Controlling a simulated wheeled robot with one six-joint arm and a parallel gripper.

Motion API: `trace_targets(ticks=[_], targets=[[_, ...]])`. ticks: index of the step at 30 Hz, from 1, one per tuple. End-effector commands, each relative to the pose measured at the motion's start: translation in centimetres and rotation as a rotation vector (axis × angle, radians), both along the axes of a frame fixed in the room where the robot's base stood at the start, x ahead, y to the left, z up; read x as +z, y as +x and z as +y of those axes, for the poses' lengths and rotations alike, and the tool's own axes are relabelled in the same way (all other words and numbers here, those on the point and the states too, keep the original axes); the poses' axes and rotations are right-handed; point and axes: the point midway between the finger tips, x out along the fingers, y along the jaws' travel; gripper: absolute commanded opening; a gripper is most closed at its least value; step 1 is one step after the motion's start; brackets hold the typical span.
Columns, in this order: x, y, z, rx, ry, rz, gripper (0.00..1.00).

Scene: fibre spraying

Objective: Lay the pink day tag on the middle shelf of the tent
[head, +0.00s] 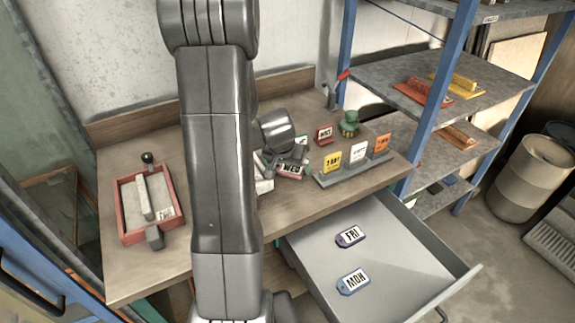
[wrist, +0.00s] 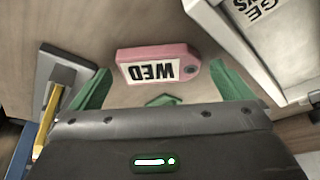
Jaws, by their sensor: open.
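The pink day tag (wrist: 158,64) reads WED, upside down in the wrist view, and lies on the wooden bench. It also shows in the head view (head: 290,169), partly hidden by my gripper. My gripper (wrist: 161,72) is open, its green fingers on either side of the tag, with gaps visible on both sides. No tent can be made out. A blue-posted rack stands at the right, and one of its middle shelves (head: 489,84) carries red and yellow pieces.
A grey holder (head: 330,180) with yellow, white and orange cards stands right of the tag. A white box (wrist: 230,50) is close by. An open drawer (head: 395,262) holds FRI (head: 350,236) and MON (head: 353,281) tags. A red tray (head: 123,206) sits at left.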

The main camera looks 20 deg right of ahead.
Motion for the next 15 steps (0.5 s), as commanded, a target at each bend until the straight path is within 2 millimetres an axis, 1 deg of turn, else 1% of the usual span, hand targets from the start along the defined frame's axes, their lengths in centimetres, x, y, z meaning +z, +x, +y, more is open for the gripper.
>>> trace_targets(ticks=[6, 15], targets=[[3.5, -0.9, 0.8, 0.001, -0.003, -0.007, 1.0], [8.0, -2.5, 2.0, 0.002, -0.002, -0.005, 1.0]])
